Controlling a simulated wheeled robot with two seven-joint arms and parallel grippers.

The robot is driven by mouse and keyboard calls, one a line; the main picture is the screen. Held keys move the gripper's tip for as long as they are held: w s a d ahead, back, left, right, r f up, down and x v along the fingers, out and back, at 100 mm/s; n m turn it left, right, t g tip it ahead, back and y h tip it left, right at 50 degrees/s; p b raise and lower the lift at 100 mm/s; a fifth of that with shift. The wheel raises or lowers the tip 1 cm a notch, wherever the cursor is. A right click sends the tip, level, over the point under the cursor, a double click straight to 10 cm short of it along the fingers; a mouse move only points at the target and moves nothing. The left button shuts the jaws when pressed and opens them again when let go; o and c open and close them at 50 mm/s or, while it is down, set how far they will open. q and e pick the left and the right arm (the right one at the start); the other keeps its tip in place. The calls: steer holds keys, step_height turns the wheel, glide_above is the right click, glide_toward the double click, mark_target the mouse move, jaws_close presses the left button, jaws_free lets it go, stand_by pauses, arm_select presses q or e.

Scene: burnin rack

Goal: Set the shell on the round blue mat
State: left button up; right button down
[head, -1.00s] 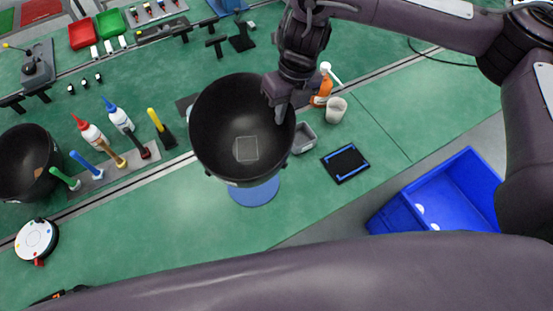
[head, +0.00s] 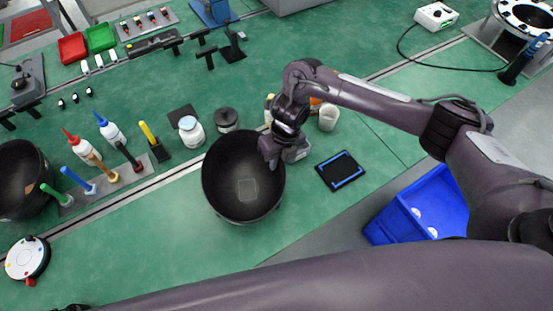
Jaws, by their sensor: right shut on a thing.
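The shell is a black, round, open bowl (head: 243,202) with a pale square patch on its inner bottom. It stands upright on or just above the green bench, left of the middle. My right gripper (head: 271,160) is shut on its upper right rim. The round blue mat does not show now; the shell appears to cover it. I cannot tell whether the shell's base touches the mat. My left gripper is not in view.
A second black bowl (head: 20,182) stands at the far left. Jars (head: 191,131), upright bottles and coloured-handled tools stand behind the shell. A dark pad with blue edging (head: 340,171) and a blue crate (head: 425,206) lie right. The bench in front is clear.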

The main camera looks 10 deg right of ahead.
steer(key=shift+f, duration=0.3)
steer(key=c, duration=1.6)
jaws_free()
steer(key=shift+r, duration=0.1)
steer(key=shift+r, duration=0.2)
steer(key=r, duration=0.4)
steer(key=d+r, duration=0.1)
steer(key=r, duration=0.2)
steer(key=d+r, duration=0.1)
steer(key=r, duration=0.3)
steer(key=shift+w+d+r, duration=0.1)
steer(key=shift+w+r, duration=0.2)
steer(key=shift+w, duration=0.05)
